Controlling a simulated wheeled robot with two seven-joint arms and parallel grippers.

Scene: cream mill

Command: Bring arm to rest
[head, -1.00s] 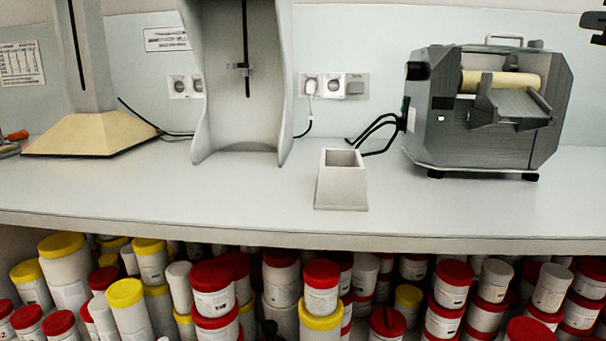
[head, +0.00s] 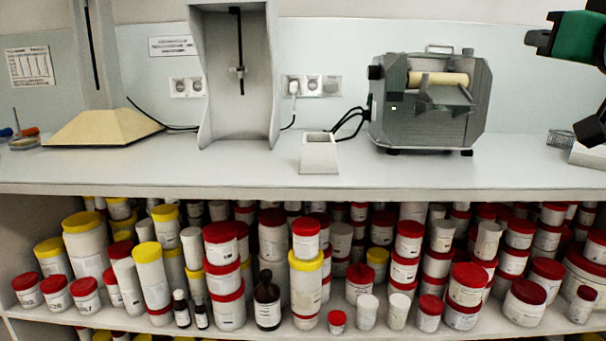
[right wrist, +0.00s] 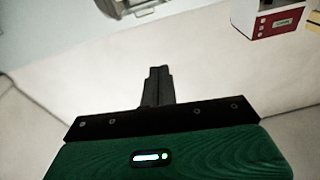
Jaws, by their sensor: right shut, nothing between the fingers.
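My right gripper (head: 540,38) shows at the upper right edge of the head view, with a green body and black fingers pointing left. It is raised above the counter, apart from the things on it. In the right wrist view its fingers (right wrist: 156,85) are together, with nothing held between them. My left gripper is in neither view.
The counter (head: 220,172) bears a grey roller mill (head: 425,125), a small open grey box (head: 320,158), a tall grey stand (head: 204,85) and a cream sloped base (head: 100,129). Shelves below hold many jars. A red and white box (right wrist: 278,20) shows in the right wrist view.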

